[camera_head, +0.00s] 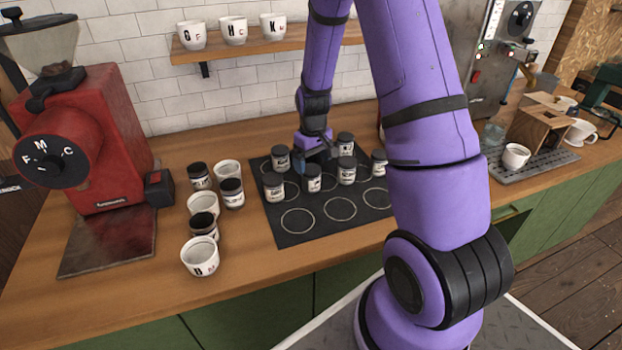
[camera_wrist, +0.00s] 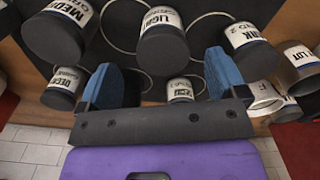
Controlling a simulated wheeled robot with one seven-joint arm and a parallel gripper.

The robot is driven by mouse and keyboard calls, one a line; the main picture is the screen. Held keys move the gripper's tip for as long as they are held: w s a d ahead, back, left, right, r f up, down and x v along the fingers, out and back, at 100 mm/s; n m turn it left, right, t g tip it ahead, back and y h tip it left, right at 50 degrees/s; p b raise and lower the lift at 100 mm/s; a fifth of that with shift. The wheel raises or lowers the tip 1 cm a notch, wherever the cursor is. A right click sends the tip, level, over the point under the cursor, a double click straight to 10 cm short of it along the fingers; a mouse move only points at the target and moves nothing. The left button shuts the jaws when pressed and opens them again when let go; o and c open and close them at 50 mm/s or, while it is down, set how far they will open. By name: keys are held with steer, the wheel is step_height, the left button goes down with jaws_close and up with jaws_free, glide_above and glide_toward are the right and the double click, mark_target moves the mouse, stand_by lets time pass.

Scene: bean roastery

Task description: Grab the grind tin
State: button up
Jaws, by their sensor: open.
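Several dark-lidded tins with white labels stand upright on a black mat (camera_head: 320,230) marked with pale rings. I cannot tell which one is the grind tin, as the labels are only partly readable. My gripper (camera_head: 316,160) is low among them, pointing down, just behind a front tin (camera_head: 312,180). In the wrist view my gripper (camera_wrist: 166,76) is open, with blue pads apart. A small-looking tin (camera_wrist: 180,89) shows between the fingers, and a tin labelled "LIGHT" (camera_wrist: 163,45) lies just beyond. Neither is clamped. Tins marked "MED..." (camera_wrist: 60,32) and "...RK" (camera_wrist: 250,45) flank them.
More tins and white cups (camera_head: 200,256) stand left of the mat. A red grinder (camera_head: 90,140) is at the far left. Cups line a wall shelf (camera_head: 265,45). A wooden box (camera_head: 540,125) and a drip tray stand right. The mat's front rings are empty.

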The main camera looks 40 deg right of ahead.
mark_target(311, 169)
steer(key=shift+w+a+f, duration=0.1)
steer(key=shift+f, duration=1.5)
steer(key=shift+w+a+f, duration=0.1)
steer(key=shift+f, duration=1.5)
steer(key=c, duration=1.1)
steer(key=shift+c, duration=0.2)
